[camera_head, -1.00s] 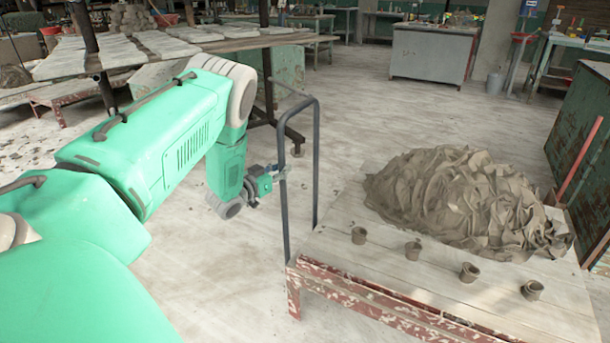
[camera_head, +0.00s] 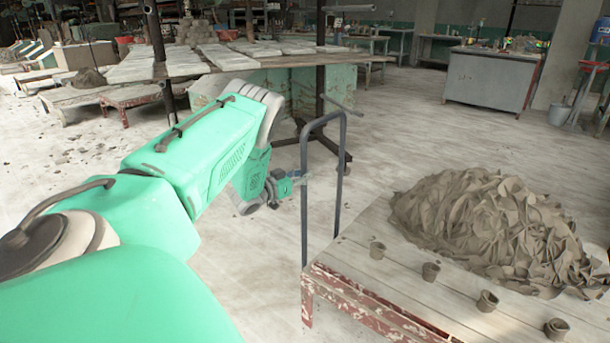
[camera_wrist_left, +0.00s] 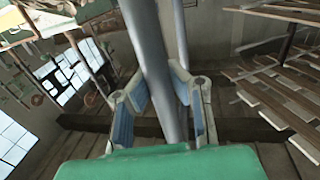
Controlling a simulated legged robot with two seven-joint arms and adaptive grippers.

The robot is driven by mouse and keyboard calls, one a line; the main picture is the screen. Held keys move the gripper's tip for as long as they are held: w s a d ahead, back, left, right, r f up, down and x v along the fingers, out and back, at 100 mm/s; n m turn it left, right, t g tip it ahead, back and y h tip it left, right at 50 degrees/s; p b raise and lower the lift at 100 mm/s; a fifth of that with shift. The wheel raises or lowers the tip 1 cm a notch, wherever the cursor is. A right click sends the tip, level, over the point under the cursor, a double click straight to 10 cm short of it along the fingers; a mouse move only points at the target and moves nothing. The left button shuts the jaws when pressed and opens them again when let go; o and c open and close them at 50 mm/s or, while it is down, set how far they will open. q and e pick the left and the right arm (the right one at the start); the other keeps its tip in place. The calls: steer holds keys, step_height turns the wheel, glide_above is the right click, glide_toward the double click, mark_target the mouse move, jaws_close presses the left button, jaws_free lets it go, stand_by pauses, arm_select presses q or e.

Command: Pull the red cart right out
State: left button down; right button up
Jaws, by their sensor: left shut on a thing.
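The red cart (camera_head: 352,300) is a low platform with chipped red paint on its frame and a pale plank top. It stands at the lower right of the head view. A tall grey hoop handle (camera_head: 340,190) rises at its left end. My left gripper (camera_head: 301,178) is at the near upright of this handle, about halfway up. In the left wrist view its blue-padded fingers (camera_wrist_left: 165,105) are shut on the grey bar. A big heap of clay trimmings (camera_head: 490,225) and several small clay pots (camera_head: 431,271) sit on the cart. My right gripper is out of view.
A plank-topped table (camera_head: 225,58) on dark posts stands behind my left arm, its dark foot (camera_head: 335,152) near the handle. A grey cabinet (camera_head: 492,78) stands at the back right, with a bucket (camera_head: 559,114) beside it. Pale floor (camera_head: 430,140) is open between them.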

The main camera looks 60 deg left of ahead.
arm_select(q)
steer(key=c, duration=1.4)
jaws_free()
steer(key=shift+s+f, duration=0.15)
steer(key=shift+s, duration=0.15)
steer(key=shift+w, duration=0.1)
steer(key=s, duration=1.2)
steer(key=shift+d, duration=0.4)
